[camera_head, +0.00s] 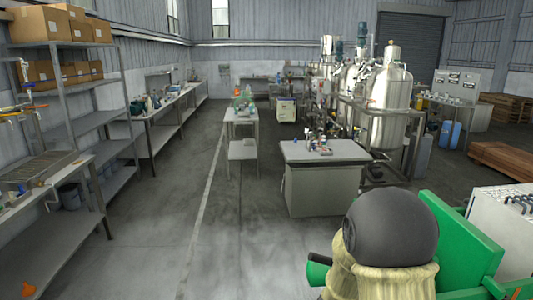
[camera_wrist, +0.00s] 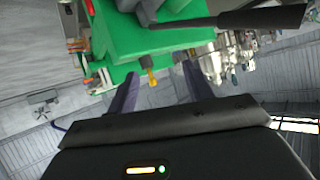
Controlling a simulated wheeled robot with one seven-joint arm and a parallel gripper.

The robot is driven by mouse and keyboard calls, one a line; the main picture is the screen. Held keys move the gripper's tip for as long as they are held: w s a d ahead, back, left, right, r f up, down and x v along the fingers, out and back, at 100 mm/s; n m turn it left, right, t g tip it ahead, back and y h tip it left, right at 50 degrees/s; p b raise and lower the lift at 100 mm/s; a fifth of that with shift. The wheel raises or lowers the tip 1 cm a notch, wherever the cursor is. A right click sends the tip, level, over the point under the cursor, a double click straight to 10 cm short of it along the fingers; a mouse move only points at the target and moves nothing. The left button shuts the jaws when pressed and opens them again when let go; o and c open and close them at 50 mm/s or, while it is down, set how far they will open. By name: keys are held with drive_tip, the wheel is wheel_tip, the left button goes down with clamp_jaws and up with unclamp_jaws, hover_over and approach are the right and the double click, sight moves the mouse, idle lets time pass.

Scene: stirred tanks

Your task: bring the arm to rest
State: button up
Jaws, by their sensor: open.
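My gripper (camera_wrist: 160,88) shows in the wrist view, with its two dark fingers spread apart. I see nothing held between them. The wrist view is tilted, with the roof and a wall low in the picture and the steel tanks (camera_wrist: 215,62) small behind the right finger. Green parts and a dark bar fill the top middle of that view, in front of the fingers. In the head view a dark rounded joint of my arm is at the lower right. My gripper itself is not visible there.
A grey-sided bench (camera_head: 322,190) stands ahead, with steel tanks (camera_head: 390,85) behind it. A narrow table (camera_head: 242,150) is at the middle. Metal shelves (camera_head: 100,125) with cardboard boxes (camera_head: 50,22) line the left.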

drive_tip(key=s+a+n+g+y, duration=0.2)
drive_tip(key=s+a+n+y, duration=0.45)
drive_tip(key=s+a, duration=0.2)
drive_tip(key=s+a+n+g+y, duration=0.1)
drive_tip(key=s+n+g, duration=0.2)
drive_tip(key=s, duration=0.7)
drive_tip(key=shift+s+a+r+g, duration=0.2)
drive_tip(key=shift+r+g, duration=0.05)
drive_tip(key=shift+g, duration=0.65)
